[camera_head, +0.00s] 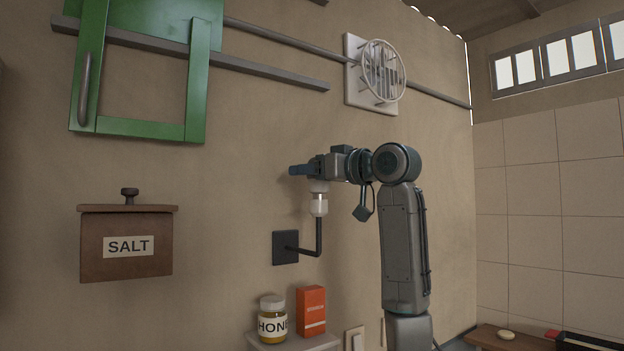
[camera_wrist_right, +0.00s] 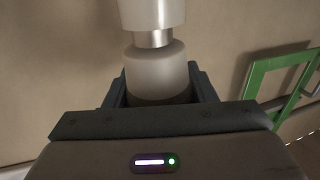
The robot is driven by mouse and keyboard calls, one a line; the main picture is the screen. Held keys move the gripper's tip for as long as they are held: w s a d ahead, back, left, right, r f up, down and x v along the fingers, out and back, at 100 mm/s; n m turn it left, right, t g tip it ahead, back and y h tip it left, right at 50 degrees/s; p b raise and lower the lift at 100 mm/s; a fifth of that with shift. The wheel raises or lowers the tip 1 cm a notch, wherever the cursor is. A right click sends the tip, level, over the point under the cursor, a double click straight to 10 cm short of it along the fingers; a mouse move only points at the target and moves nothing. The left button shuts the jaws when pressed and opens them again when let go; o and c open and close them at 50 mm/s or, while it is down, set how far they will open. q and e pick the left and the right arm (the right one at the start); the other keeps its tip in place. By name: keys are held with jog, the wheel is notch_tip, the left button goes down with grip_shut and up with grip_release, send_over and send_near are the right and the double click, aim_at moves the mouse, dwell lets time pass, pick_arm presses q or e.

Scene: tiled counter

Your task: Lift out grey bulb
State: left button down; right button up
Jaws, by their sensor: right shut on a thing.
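The grey bulb (camera_wrist_right: 156,68) is frosted and rounded, with a silvery metal base (camera_wrist_right: 153,39) showing between it and the white socket (camera_wrist_right: 150,12). In the head view the socket (camera_head: 319,205) sits upright on a dark bent wall arm, with the bulb (camera_head: 319,186) above it. My right gripper (camera_head: 302,170) comes in from the right, above the socket. In the right wrist view its fingers (camera_wrist_right: 160,88) are on both sides of the bulb, shut on it. The fingers and palm hide the bulb's far end. I cannot tell how deep the base sits in the socket. My left gripper is out of view.
A dark wall plate (camera_head: 286,247) carries the bent arm (camera_head: 319,240). Below stand a honey jar (camera_head: 272,318) and an orange box (camera_head: 311,311) on a small shelf. A wooden salt box (camera_head: 127,262) and a green cabinet door (camera_head: 200,70) are left. A round fan (camera_head: 384,71) is above.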

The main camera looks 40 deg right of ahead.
jog(key=shift+r+b, duration=0.3)
jog(key=shift+r, duration=0.45)
jog(key=s, duration=0.1)
jog(key=s+a+b, duration=0.1)
jog(key=s+r+b, duration=0.1)
jog(key=shift+a, duration=0.3)
jog(key=s+a+r+b, duration=0.1)
jog(key=s+a+b, duration=0.4)
jog(key=s, duration=0.6)
jog(key=shift+s+r, duration=0.3)
jog(key=shift+s, duration=0.05)
jog(key=shift+r, duration=0.2)
jog(key=shift+w+f, duration=0.1)
